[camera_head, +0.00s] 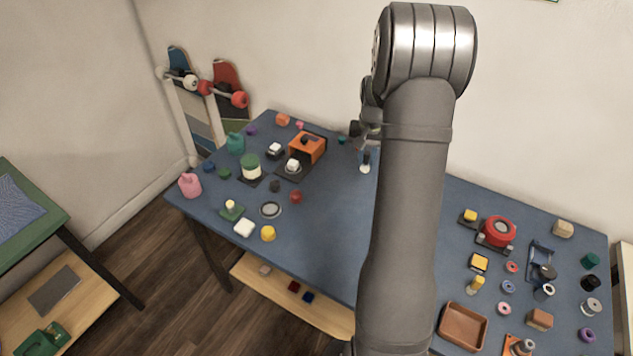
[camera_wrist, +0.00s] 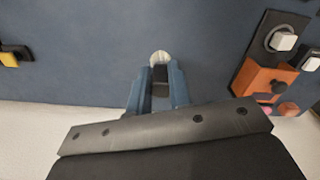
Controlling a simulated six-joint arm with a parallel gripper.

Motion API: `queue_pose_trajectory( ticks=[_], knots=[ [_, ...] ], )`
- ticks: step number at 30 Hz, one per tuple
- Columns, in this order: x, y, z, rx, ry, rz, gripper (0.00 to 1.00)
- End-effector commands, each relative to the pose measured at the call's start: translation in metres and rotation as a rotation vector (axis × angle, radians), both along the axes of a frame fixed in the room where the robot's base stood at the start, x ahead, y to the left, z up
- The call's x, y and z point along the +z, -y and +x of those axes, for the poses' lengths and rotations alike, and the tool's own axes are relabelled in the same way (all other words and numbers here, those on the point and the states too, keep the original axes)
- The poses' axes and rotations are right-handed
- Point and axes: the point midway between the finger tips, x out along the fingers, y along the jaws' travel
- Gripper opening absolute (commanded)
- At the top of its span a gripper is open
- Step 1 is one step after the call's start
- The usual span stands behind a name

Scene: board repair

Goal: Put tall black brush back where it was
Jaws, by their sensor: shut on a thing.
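My gripper (camera_wrist: 159,92) is shut on a dark thing with a pale tip, which I take to be the tall black brush (camera_wrist: 160,73). In the wrist view its dark body sits between the two blue-grey fingers, and its pale end points away from me. In the head view the brush (camera_head: 365,163) shows as a small black and white piece below the gripper, roughly upright, over the back middle of the blue table (camera_head: 330,230). I cannot tell whether it touches the table. My arm hides part of the table.
An orange housing (camera_head: 318,146) and a white-topped block on a dark pad stand left of the brush. A red round device (camera_head: 498,231), yellow blocks and a brown tray (camera_head: 463,325) are on the right. The table around the brush is mostly clear.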

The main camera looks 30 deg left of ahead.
Motion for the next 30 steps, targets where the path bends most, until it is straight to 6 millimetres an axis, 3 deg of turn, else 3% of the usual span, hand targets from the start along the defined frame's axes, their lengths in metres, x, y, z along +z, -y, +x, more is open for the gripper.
queue_pose_trajectory(
  ticks=[3, 8, 21, 25, 30],
  knots=[
    [0.004, -0.023, -0.008, 0.034, 0.000, 0.000, 0.00],
    [0.002, -0.041, -0.013, 0.049, -0.001, 0.000, 0.00],
    [-0.054, -0.131, -0.025, 0.049, -0.002, -0.001, 0.00],
    [-0.062, -0.145, -0.026, 0.048, -0.001, 0.000, 0.00],
    [-0.070, -0.149, -0.026, 0.045, -0.002, -0.001, 0.00]
  ],
)
